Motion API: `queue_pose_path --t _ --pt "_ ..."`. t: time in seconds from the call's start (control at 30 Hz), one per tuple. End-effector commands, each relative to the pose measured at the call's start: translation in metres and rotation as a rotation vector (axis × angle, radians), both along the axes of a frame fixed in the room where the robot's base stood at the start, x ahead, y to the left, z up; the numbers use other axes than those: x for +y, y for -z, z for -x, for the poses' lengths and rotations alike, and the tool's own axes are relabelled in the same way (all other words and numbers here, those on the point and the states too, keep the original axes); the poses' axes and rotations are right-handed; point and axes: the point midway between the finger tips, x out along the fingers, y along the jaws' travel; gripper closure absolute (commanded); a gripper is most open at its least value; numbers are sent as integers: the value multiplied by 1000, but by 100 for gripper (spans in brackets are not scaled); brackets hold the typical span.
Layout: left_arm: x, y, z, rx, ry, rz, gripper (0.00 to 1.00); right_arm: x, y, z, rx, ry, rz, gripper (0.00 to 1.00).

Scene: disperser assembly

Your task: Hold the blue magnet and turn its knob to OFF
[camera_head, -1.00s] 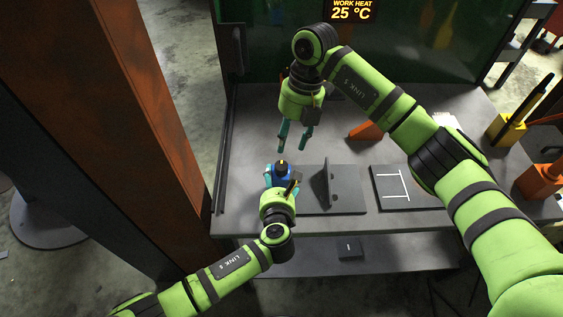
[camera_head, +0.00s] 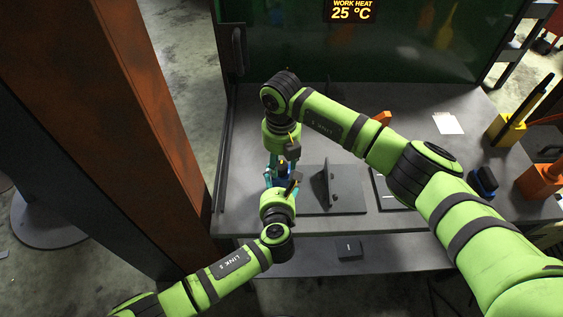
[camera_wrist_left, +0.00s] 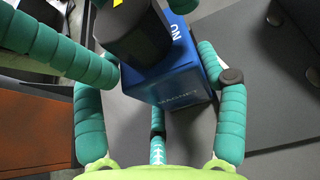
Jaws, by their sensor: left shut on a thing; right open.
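The blue magnet (camera_wrist_left: 188,92) fills the middle of the left wrist view, with "MAGNET" on its side and "ON" on its top edge. Its black knob (camera_wrist_left: 133,38) has a yellow mark. In the head view, little of the knob (camera_head: 283,167) shows between the grippers. My left gripper (camera_wrist_left: 160,98) is shut on the magnet, its teal fingers on either side. My right gripper (camera_head: 281,163) is open and points down from above, with its fingers around the knob's height. Whether they touch the knob cannot be told.
A dark angled bracket (camera_head: 322,185) stands right of the magnet on the grey table (camera_head: 245,130). A blue and black block (camera_head: 484,182), a yellow holder (camera_head: 506,130) and an orange holder (camera_head: 540,180) are at the right. The table's left side is clear.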

Motion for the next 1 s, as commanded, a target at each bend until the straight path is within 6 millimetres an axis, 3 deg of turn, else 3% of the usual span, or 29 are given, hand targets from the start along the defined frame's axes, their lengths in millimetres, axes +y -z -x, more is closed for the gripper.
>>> queue_pose_path --t 0.37,0.4,0.5,0.6,0.63,1.0 --pt "-1 0 0 0 2 1 83 0 8 0 -1 0 0 57" --pt "-1 0 0 0 2 1 83 0 8 0 -1 0 0 61" --pt "-1 0 0 0 2 1 83 0 8 0 -1 0 0 99" --pt "-1 0 0 0 2 1 83 0 8 0 -1 0 0 99" --pt "-1 0 0 0 2 1 83 0 8 0 -1 0 0 57" --pt "-1 0 0 0 3 1 83 0 5 -1 -2 0 -1 57"
